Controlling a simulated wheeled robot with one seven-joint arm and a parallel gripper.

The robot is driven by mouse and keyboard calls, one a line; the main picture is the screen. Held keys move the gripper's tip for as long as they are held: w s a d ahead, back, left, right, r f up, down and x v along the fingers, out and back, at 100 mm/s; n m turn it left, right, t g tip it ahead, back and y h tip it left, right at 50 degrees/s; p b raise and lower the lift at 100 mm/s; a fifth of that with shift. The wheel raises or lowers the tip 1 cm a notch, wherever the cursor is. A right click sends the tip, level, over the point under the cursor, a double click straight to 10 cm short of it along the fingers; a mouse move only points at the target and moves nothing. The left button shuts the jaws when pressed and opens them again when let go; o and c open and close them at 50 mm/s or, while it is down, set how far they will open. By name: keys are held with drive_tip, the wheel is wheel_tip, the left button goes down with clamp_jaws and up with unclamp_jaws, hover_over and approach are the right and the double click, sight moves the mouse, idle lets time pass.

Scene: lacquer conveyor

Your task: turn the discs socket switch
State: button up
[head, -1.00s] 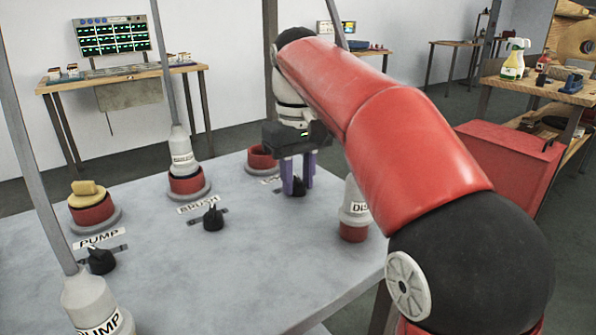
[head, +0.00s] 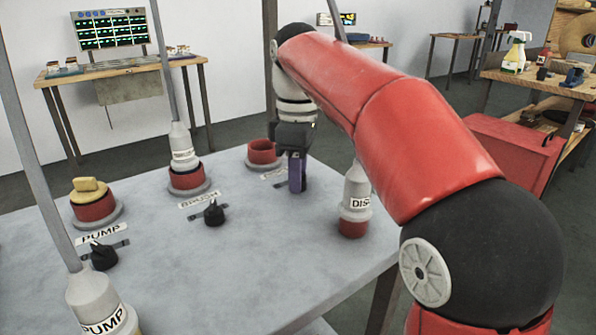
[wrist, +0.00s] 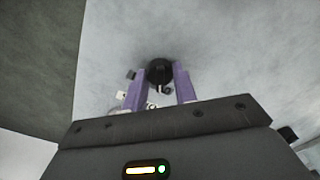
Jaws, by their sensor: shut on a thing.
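My gripper (head: 297,180) points down at the far right part of the grey table, with purple fingers. In the wrist view its fingers are shut on a black round switch knob (wrist: 159,71), one on each side. In the head view the fingers and wrist hide this knob. An empty red socket (head: 262,152) stands just behind and left of the gripper; its label is mostly hidden. A grey-white plug marked "DIS" (head: 356,192), the rest of its label cut off by my arm, stands upright right of the gripper.
The brush switch (head: 213,213) and the brush plug (head: 183,150), seated in its red socket, are to the left. The pump switch (head: 103,256), a red socket with a yellow piece (head: 89,190) and the pump plug (head: 97,301) are farther left. The table's front middle is clear.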

drive_tip(key=shift+n, duration=0.4)
drive_tip(key=o, duration=1)
drive_tip(key=shift+r, duration=3.9)
